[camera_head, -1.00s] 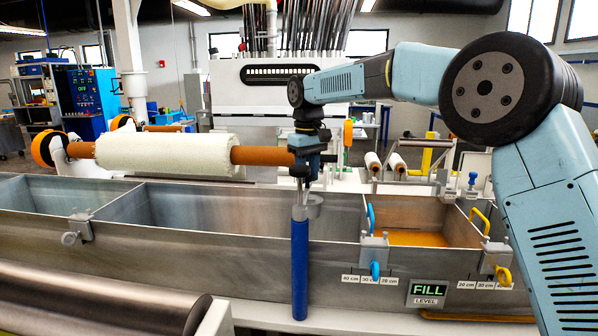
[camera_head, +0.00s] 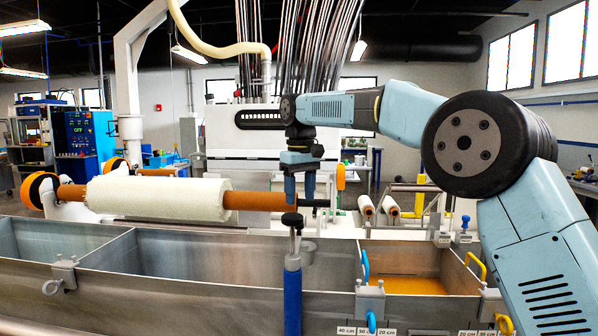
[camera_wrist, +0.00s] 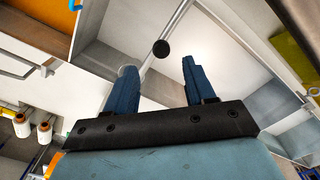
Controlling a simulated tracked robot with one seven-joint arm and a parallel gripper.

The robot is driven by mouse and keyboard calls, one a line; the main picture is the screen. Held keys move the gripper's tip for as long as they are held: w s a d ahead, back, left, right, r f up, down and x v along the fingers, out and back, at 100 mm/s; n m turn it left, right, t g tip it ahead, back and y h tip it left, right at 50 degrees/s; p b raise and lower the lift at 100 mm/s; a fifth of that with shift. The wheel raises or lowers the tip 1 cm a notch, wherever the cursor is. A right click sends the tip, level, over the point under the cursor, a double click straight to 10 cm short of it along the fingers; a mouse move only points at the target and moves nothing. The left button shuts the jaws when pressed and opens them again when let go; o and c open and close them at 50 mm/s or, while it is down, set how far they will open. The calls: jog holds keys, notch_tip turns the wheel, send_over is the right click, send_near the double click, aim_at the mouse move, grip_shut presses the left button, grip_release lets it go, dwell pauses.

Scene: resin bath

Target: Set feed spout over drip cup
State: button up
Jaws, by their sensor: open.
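The feed spout appears as a silver stem with a black knob (camera_head: 292,219) on top of a blue post (camera_head: 293,303) in front of the long metal tank. In the wrist view the knob (camera_wrist: 160,48) sits on a silver tube (camera_wrist: 178,22) that runs to the upper right. A small grey cup (camera_head: 309,252), likely the drip cup, is partly hidden behind the stem; I cannot tell if the spout outlet is over it. My gripper (camera_head: 300,202) points down just above the knob, open and empty. The wrist view shows my gripper's two blue fingers (camera_wrist: 160,75) apart, with nothing between them.
The tank (camera_head: 200,285) has divided bays, one with amber liquid (camera_head: 402,284). Blue and yellow handles (camera_head: 365,268) stand at that bay's edges.

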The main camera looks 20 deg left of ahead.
notch_tip(320, 180, up, 6)
jog(key=shift+r, duration=0.2)
dwell(0.6)
